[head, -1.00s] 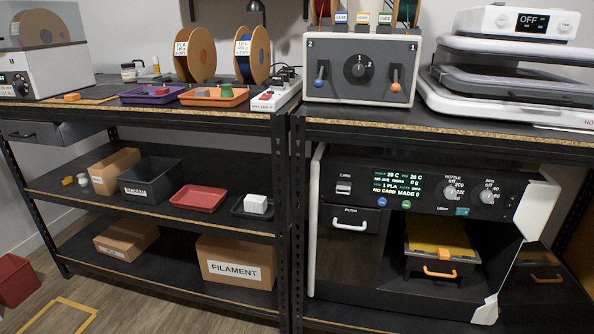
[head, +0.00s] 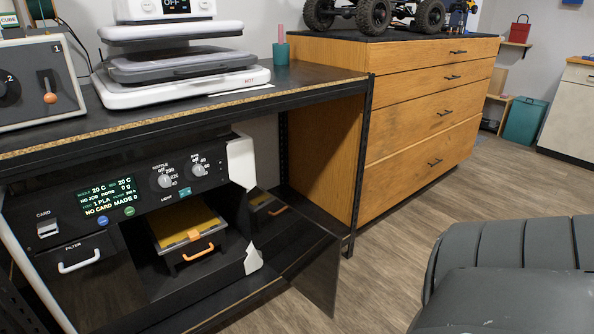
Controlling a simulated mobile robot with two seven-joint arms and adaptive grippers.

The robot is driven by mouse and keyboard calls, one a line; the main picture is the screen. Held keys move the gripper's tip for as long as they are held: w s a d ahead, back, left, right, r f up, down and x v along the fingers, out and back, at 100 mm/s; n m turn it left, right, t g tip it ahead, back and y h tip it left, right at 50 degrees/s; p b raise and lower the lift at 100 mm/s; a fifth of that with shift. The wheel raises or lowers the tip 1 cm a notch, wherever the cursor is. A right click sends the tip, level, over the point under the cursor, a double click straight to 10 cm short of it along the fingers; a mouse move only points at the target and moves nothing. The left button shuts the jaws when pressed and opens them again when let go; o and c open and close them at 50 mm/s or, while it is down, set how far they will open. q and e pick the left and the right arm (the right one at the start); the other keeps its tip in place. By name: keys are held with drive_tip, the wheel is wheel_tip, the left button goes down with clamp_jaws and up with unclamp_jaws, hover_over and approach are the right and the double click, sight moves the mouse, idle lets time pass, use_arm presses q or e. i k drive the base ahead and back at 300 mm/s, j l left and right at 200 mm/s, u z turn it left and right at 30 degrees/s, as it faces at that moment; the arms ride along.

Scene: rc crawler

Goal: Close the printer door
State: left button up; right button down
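The printer (head: 130,190) sits on the shelf under the black worktop, with its lit screen and two knobs facing out. Its door (head: 312,265) is a dark, glossy panel standing open on the right side of the printer, swung outward past the shelf edge. The door reflects the print bed's orange handle. Inside the open front, a bed with a yellow plate (head: 188,222) and an orange handle is visible. Neither gripper is in view.
A wooden drawer cabinet (head: 430,110) stands right of the bench, carrying a wheeled crawler (head: 375,14). A white heat press (head: 180,75) sits on the worktop (head: 300,82). The wooden floor (head: 385,270) in front of the door and cabinet is clear up to the grey part.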

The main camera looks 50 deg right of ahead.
sight(306, 254)
drive_tip(key=l, duration=1.15)
drive_tip(key=k+l, duration=0.15)
drive_tip(key=l, duration=0.95)
